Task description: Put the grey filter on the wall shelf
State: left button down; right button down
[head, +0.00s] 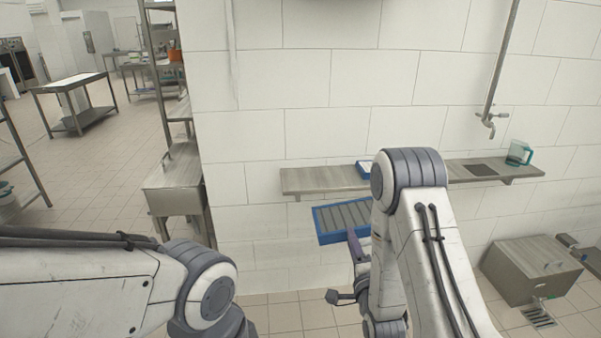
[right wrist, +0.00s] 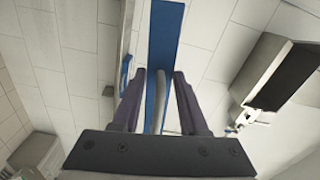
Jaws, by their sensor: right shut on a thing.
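The grey filter (head: 345,217) is a flat panel with grey slats in a blue frame. In the head view it hangs tilted in front of the wall, just below the left part of the wall shelf. The wall shelf (head: 318,180) is a long grey board on the white tiled wall. My right gripper (head: 357,241) is shut on the filter's lower edge; my right arm hides part of both the filter and the shelf. My left gripper is out of view.
A blue-edged item (head: 363,170) lies on the shelf beside my right arm. A teal-handled jug (head: 519,153) stands at its right end, near a tap (head: 489,121). The shelf's left end is bare. A metal box (head: 530,268) stands on the floor at right.

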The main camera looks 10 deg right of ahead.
aim_at(321, 182)
jog(key=z, duration=0.05)
jog(key=k, duration=0.45)
jog(key=u, duration=0.45)
jog(key=i, duration=1.5)
jog(key=z, duration=0.8)
jog(key=i, duration=0.25)
jog(key=z, duration=0.2)
